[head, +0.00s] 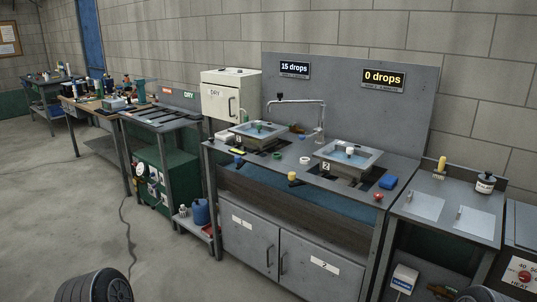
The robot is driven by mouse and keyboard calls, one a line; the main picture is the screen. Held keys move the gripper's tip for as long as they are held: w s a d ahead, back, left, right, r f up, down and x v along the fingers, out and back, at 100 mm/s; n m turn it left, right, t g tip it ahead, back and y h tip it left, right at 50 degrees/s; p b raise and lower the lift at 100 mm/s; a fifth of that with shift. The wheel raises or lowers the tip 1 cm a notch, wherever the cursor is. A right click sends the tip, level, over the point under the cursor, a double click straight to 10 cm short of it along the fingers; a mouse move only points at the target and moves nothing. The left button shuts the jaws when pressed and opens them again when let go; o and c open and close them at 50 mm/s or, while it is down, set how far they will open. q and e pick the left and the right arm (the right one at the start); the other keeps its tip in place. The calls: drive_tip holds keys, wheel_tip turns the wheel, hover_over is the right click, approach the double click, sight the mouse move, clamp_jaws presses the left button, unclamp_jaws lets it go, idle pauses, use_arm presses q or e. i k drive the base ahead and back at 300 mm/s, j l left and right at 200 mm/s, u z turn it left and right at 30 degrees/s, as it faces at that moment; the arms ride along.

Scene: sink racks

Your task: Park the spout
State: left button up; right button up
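The metal spout (298,102) rises from a post (320,125) at the back of the grey bench, between the two basins. Its arm swings left, and its end, with a black knob (280,97) on top, hangs above the back of the left basin (234,133). The right basin (372,161), labelled 2, has no spout over it. Both basins hold bluish water and a small item. A sign above the left reads "15 drops" (294,67); one above the right reads "0 drops" (383,79).
A yellow-topped item (293,177), a blue block (388,182) and a red button (378,195) lie along the bench front. A side table (450,212) stands right. Floor in front is mostly open, with a cable at left.

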sight(280, 95)
drive_tip(key=i+j+u, duration=0.25)
drive_tip(key=i+u, duration=0.15)
drive_tip(key=i+j+u, duration=0.1)
drive_tip(key=i+u, duration=0.7)
drive_tip(key=i+l+u, duration=0.15)
drive_tip(key=i+u, duration=0.2)
drive_tip(key=i+z, duration=0.2)
drive_tip(key=i, duration=0.2)
drive_tip(key=i+j+z, duration=0.2)
drive_tip(key=i, duration=0.2)
drive_tip(key=i+j+z, duration=0.2)
drive_tip(key=i, duration=0.15)
drive_tip(key=i+j+z, duration=0.15)
drive_tip(key=i+z, duration=0.35)
drive_tip(key=i+j+z, duration=0.25)
drive_tip(key=z, duration=0.2)
drive_tip(key=i+j+z, duration=0.5)
drive_tip(key=k+l, duration=0.05)
drive_tip(key=k, duration=0.05)
